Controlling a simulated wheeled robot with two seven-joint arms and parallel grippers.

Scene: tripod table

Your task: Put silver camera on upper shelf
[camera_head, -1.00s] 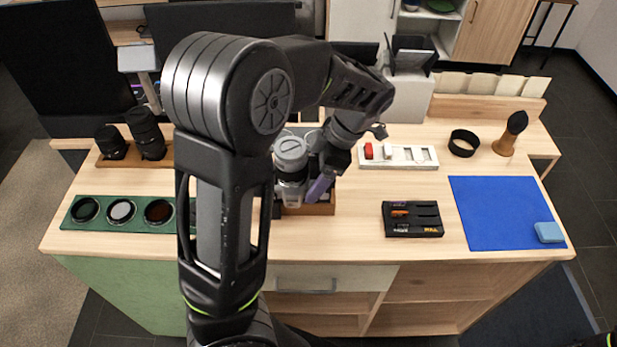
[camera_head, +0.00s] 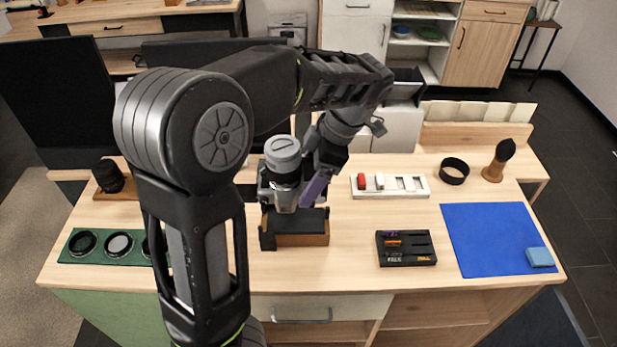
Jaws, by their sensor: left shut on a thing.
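The silver camera (camera_head: 285,192) has a grey cylindrical lens pointing up and is near the middle of the head view. My left gripper (camera_head: 316,184), with purple fingers, is shut on its right side. The camera is held above a wooden tray with a black inside (camera_head: 300,240). Part of the camera is hidden by the fingers. My left arm covers the table's left middle. I cannot tell which surface is the upper shelf. My right gripper is not in view.
A white holder with red and white items (camera_head: 390,186) stands right of the camera. A black battery box (camera_head: 406,248), blue mat (camera_head: 495,238), black ring (camera_head: 454,171) and brush (camera_head: 498,160) are farther right. A green filter tray (camera_head: 75,257) lies left. A wooden ledge (camera_head: 470,136) runs along the back.

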